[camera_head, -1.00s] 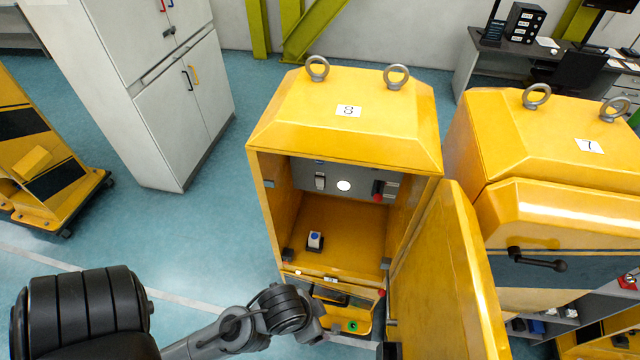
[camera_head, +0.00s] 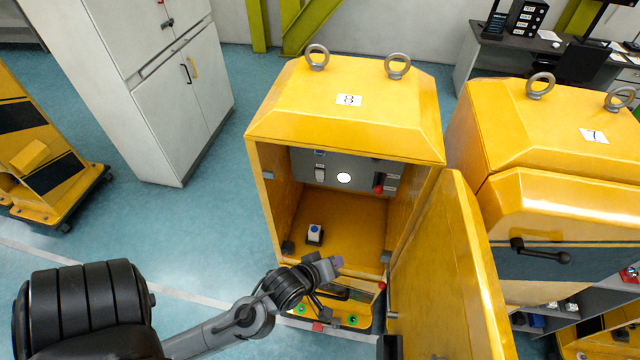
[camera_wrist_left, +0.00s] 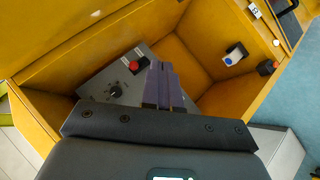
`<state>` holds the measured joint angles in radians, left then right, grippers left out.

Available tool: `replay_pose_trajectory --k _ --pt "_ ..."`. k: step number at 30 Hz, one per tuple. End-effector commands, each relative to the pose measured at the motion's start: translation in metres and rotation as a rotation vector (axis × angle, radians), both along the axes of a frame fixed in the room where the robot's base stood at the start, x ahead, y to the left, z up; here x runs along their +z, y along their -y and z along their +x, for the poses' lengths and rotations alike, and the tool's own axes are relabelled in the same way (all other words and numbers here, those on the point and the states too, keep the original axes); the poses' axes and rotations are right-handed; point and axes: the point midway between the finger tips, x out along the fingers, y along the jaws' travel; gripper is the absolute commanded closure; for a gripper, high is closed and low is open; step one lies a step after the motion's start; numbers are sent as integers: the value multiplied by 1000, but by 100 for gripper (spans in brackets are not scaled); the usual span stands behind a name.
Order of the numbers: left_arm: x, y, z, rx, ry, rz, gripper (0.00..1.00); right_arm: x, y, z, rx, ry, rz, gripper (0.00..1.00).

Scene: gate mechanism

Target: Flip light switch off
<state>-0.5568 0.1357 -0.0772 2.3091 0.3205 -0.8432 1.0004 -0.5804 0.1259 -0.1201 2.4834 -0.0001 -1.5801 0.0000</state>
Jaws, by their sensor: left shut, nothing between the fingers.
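The open yellow cabinet marked 8 (camera_head: 345,115) has a grey panel (camera_head: 355,167) at its inside back. On the panel are a small pale switch (camera_head: 320,173), which looks like the light switch, a bright white round lamp (camera_head: 344,178) and a red knob (camera_head: 378,189). The switch's position is too small to tell. My left gripper (camera_head: 338,262) is at the cabinet's lower front opening, below and apart from the panel. In the left wrist view its purple fingers (camera_wrist_left: 164,88) are shut and empty, pointing into the cabinet; the switch cannot be made out there. My right gripper is out of view.
The cabinet's open door (camera_head: 445,275) stands at the right. Cabinet 7 (camera_head: 560,130) is at right. The cabinet's inner space is mostly free.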

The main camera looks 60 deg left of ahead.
Motion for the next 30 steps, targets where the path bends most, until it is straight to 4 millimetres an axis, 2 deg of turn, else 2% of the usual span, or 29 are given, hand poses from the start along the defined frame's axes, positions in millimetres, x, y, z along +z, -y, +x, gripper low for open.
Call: replay_pose_trajectory --k 1,6,9,15,21,25,30 --pt "-22 -21 11 114 89 -49 100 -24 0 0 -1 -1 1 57" --pt "-49 -99 34 443 446 -194 100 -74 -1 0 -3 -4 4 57" --pt "-60 -137 38 556 624 -230 100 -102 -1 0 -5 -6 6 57" --pt "-87 -193 39 670 862 -207 100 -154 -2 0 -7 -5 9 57" --pt "-116 -223 44 717 929 -150 100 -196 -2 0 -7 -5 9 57" --pt "-124 -229 51 719 952 -144 100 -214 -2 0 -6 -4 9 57" --pt "-126 -231 58 716 975 -148 100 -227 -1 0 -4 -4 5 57"
